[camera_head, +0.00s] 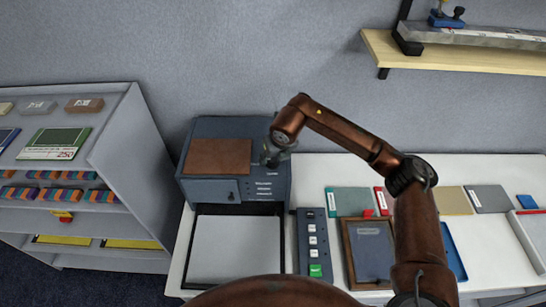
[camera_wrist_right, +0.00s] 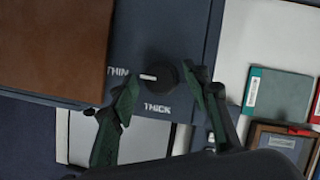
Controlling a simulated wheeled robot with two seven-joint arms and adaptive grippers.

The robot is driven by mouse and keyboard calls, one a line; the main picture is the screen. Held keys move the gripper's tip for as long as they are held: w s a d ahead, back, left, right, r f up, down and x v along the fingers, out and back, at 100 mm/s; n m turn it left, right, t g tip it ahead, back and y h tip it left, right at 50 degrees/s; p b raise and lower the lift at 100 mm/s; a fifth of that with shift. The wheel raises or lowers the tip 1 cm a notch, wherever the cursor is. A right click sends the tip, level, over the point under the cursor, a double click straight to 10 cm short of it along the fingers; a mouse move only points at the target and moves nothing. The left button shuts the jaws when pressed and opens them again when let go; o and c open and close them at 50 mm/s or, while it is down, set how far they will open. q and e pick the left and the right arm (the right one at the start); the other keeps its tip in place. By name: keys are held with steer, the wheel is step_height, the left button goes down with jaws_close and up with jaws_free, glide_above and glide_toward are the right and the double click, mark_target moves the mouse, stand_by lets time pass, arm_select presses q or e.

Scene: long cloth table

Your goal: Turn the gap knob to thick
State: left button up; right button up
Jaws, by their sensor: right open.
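The blue-grey machine (camera_head: 210,190) stands at the left end of the table. Its black round gap knob (camera_wrist_right: 160,77) shows in the right wrist view, with a white pointer line aimed left at the label THIN (camera_wrist_right: 117,71). The label THICK (camera_wrist_right: 158,107) is printed just below the knob. My right gripper (camera_wrist_right: 165,82) is open, with one dark green finger on each side of the knob; whether either touches it I cannot tell. In the head view the right gripper (camera_head: 274,155) is over the machine's right top and hides the knob. My left gripper is not in view.
A brown block (camera_head: 219,156) lies on the machine's top, left of the knob. A button panel (camera_head: 313,243) and a framed board (camera_head: 370,250) lie on the table to the right. A wall shelf (camera_head: 470,55) is at the upper right; a grey rack (camera_head: 120,140) stands left.

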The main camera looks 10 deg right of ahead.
steer(key=shift+c, duration=0.4)
steer(key=c, duration=1.1)
